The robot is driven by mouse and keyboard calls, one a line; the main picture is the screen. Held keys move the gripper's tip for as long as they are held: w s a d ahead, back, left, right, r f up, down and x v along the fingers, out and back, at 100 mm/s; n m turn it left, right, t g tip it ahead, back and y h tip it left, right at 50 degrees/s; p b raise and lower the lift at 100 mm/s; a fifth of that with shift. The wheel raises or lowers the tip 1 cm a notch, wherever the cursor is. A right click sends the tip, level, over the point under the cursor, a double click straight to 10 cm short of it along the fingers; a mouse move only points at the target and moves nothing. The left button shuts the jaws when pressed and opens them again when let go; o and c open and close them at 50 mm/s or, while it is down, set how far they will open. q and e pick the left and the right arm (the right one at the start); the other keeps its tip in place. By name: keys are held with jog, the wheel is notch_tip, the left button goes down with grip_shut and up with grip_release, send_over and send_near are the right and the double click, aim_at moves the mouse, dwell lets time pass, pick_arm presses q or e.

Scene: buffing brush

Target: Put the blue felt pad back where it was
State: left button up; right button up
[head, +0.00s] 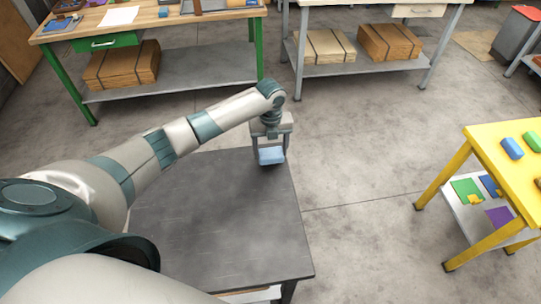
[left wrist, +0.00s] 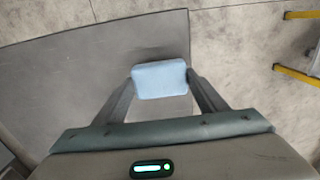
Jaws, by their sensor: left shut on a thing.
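A light blue block-like pad (head: 271,156) is held between the fingers of my left gripper (head: 269,150), over the far right corner of a dark grey table (head: 220,220). In the left wrist view the pad (left wrist: 160,79) sits between the two fingertips, with a finger on each side. I cannot tell whether the pad touches the table top or hangs just above it. My right gripper is not in view.
A yellow table (head: 497,135) at the right bears blue and green blocks, with coloured sheets on its lower shelf. A wooden-topped bench (head: 150,17) and a white table (head: 370,2) stand at the back, with cardboard boxes below. The dark table top is otherwise bare.

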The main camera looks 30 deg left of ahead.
aim_at(271, 153)
pick_arm(q)
notch_tip(271, 153, down, 3)
jog(key=shift+r+p, duration=0.1)
jog(key=shift+p, duration=0.45)
jog(key=shift+f, duration=0.3)
jog(key=shift+f, duration=0.1)
jog(key=o, duration=1)
jog(key=shift+r, duration=0.5)
notch_tip(271, 153, up, 10)
jog(key=b, duration=0.2)
jog(key=shift+b, duration=0.3)
jog(key=shift+r, duration=0.65)
